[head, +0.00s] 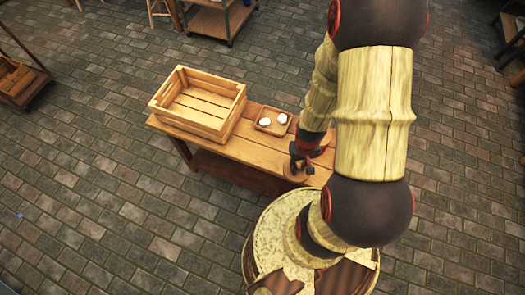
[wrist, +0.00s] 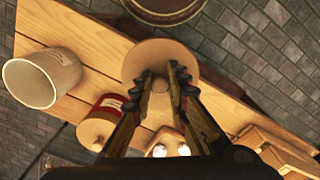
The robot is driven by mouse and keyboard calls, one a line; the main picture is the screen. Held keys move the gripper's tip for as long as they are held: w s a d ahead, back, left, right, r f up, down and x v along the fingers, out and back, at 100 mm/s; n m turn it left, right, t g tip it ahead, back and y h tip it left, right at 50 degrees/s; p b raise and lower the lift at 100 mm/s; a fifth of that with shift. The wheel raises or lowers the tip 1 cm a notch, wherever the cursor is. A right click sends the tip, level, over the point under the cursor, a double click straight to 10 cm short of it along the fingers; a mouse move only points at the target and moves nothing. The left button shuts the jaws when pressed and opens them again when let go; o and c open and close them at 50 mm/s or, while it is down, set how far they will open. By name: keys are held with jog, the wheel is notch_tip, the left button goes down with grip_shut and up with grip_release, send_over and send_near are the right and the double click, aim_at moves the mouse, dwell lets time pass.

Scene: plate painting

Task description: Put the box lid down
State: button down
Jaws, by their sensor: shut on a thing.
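The box lid (wrist: 160,55) is a round, pale wooden disc in the upper middle of the wrist view. I cannot tell whether the lid touches the tabletop. A red container with a pale wooden end (wrist: 98,122) is left of my fingers in the wrist view, partly hidden by a finger.
A white cup-like pot (wrist: 42,78) is at the left of the wrist view. A wooden crate (head: 207,126) stands on the table's left part. A small tray (head: 263,129) with two white items is beside it. The table (head: 245,149) has bare wood in front.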

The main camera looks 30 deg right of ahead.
jog(key=shift+w+d+f, duration=0.1)
jog(key=shift+w+d, duration=0.15)
jog(key=shift+w, duration=0.25)
jog(key=w+a+f+b, duration=0.15)
jog(key=w+f, duration=0.25)
jog(key=w, duration=0.4)
jog(key=b, duration=0.2)
send_over(273, 157)
notch_tip(273, 157, down, 5)
jog(key=shift+s+d+f, duration=0.1)
jog(key=shift+s+d, duration=0.05)
jog(key=shift+w+f, duration=0.25)
jog(key=shift+f, duration=0.05)
jog(key=shift+f+b, duration=0.7)
jog(key=shift+f, duration=0.8)
jog(key=shift+f, duration=0.15)
jog(key=c, duration=1.7)
grip_release()
jog(key=shift+c, duration=0.2)
